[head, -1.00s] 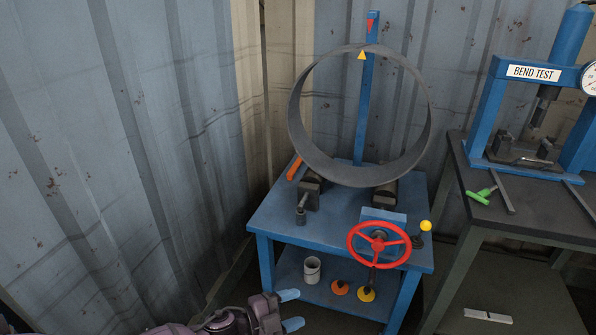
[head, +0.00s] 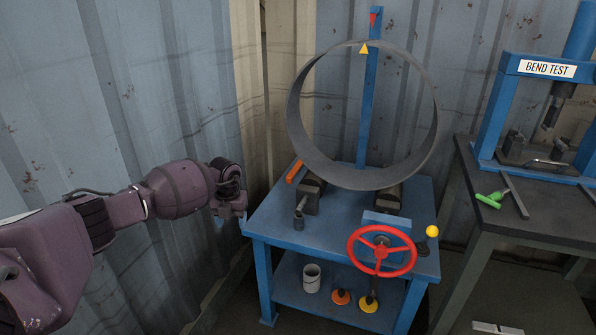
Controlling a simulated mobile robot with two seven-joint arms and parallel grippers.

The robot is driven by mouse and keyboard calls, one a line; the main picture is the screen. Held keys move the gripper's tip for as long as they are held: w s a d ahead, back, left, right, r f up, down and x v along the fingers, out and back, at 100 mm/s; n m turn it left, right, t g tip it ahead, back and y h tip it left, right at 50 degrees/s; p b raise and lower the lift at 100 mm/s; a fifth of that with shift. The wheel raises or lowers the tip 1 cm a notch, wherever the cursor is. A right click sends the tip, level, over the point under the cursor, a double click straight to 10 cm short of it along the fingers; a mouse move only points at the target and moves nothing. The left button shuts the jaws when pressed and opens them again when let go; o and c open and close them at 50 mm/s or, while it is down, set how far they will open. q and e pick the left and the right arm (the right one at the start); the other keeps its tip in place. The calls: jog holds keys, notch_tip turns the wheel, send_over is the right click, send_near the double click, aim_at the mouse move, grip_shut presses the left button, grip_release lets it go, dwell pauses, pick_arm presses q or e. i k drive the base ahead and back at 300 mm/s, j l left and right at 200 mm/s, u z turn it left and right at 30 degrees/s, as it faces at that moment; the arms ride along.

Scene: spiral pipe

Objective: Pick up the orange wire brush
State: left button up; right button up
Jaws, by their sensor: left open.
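The orange wire brush (head: 294,171) lies at the back left of the blue table (head: 273,222), left of a dark roller support; only its orange part shows clearly. My left gripper (head: 231,226) is left of the table's left edge, with its blue fingertips pointing down and partly hidden. It is open and apart from the brush, which is farther back and to the right. My right gripper is not in view.
A large grey pipe ring (head: 300,130) stands on rollers on the table, with a red handwheel (head: 382,251) and yellow knob in front. A bend test bench (head: 520,205) stands right. Corrugated walls close off the left and back.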

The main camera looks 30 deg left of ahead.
aim_at(298, 166)
jog(key=i+j+z, duration=0.15)
jog(key=i+j, duration=0.35)
jog(key=i+j+z, duration=0.1)
jog(key=i+j, duration=0.4)
jog(key=j, duration=0.2)
jog(key=i+j+z, duration=0.1)
jog(key=j, duration=0.2)
jog(key=i+j+z, duration=0.1)
jog(key=j, duration=0.2)
